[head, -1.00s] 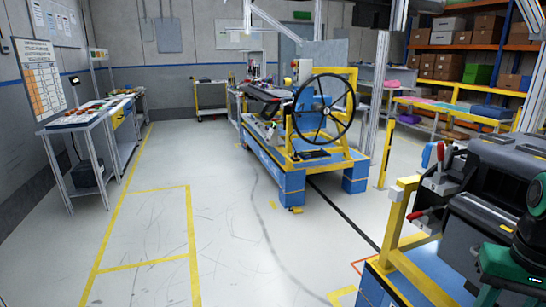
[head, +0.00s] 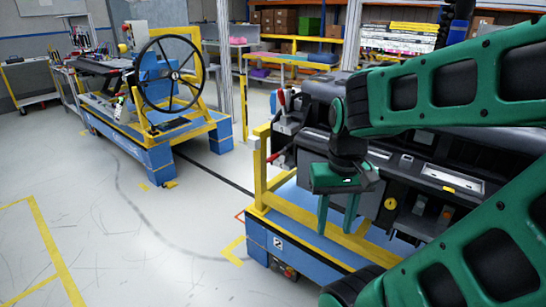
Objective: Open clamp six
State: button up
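The dark dashboard module (head: 400,195) rests on a yellow and blue fixture cart at the right in the head view. At its left end are clamps with red handles: an upper clamp (head: 281,98) with its handle upright, and a lower clamp (head: 278,155) with its handle slanting out to the left. No clamp numbers are readable, so I cannot tell which is clamp six. My gripper (head: 338,216) points down in front of the module, to the right of and below these clamps. Its two green fingers are apart with nothing seen between them. My green arm hides part of the module's right side.
The fixture cart's yellow frame (head: 258,180) and blue base (head: 300,250) stand close to my arm. Another blue and yellow cart with a black steering wheel (head: 170,74) stands at the back left. The floor (head: 130,230) between and left of the carts is mostly clear.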

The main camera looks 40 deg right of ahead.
aim_at(271, 159)
jog(key=u, duration=0.3)
jog(key=k, duration=0.95)
jog(key=z, duration=0.5)
jog(key=i, duration=1.35)
jog(key=u, duration=0.1)
